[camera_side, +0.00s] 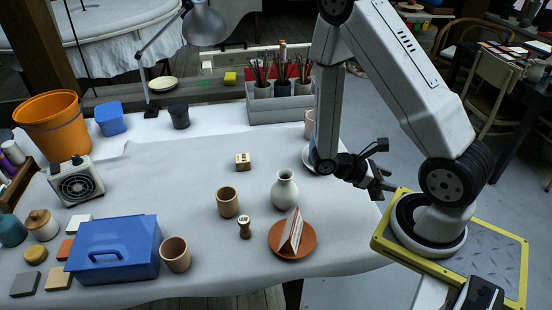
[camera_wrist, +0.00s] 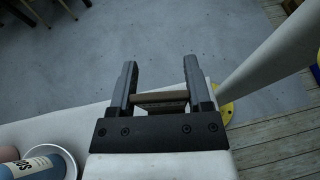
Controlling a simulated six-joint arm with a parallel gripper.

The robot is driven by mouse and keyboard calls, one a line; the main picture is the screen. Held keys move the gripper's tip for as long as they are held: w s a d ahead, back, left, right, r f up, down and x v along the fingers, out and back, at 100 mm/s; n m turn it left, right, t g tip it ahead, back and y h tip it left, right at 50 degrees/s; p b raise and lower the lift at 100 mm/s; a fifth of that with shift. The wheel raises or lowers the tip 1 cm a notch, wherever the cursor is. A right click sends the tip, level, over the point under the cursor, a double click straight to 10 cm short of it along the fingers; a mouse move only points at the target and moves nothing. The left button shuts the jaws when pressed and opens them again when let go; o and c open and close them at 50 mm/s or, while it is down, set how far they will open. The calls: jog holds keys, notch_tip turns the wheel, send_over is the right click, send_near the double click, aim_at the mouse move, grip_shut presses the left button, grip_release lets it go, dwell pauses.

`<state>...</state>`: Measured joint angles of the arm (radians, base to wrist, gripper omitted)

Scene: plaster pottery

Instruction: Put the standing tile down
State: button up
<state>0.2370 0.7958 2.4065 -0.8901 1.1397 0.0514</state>
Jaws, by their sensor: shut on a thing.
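My gripper (camera_side: 384,182) is off the table's right edge in the side view. In the wrist view its two dark fingers (camera_wrist: 159,86) are shut on a thin brown-edged thing (camera_wrist: 160,97), seen nearly edge-on. I cannot tell from this angle whether it is a tile. The side view does not show it clearly. A pale, slanted piece with writing (camera_side: 293,231) stands on a terracotta saucer (camera_side: 272,246), well left of my gripper. Flat tiles lie at the front left, including a grey one (camera_side: 25,284) and a beige one (camera_side: 59,278).
A white vase (camera_side: 285,190) stands just behind the saucer. A wooden cup (camera_side: 228,202), small stamp (camera_side: 244,227), blue box (camera_side: 113,250) and terracotta cup (camera_side: 175,254) stand further left. A blue labelled cylinder (camera_wrist: 28,170) shows in the wrist view. The table's middle has clear cloth.

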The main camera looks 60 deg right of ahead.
jog(key=w+d+f+n+t+h, duration=0.4)
jog(key=w+n+t, duration=0.4)
jog(key=n+t, duration=0.2)
jog(key=shift+w+d+n+t+h, duration=0.3)
jog(key=shift+d+n+t+h, duration=0.15)
jog(key=shift+h, duration=0.25)
jog(key=shift+f, duration=2.2)
jog(key=shift+f, duration=0.1)
jog(key=shift+f, duration=1.7)
jog(key=shift+f, duration=0.1)
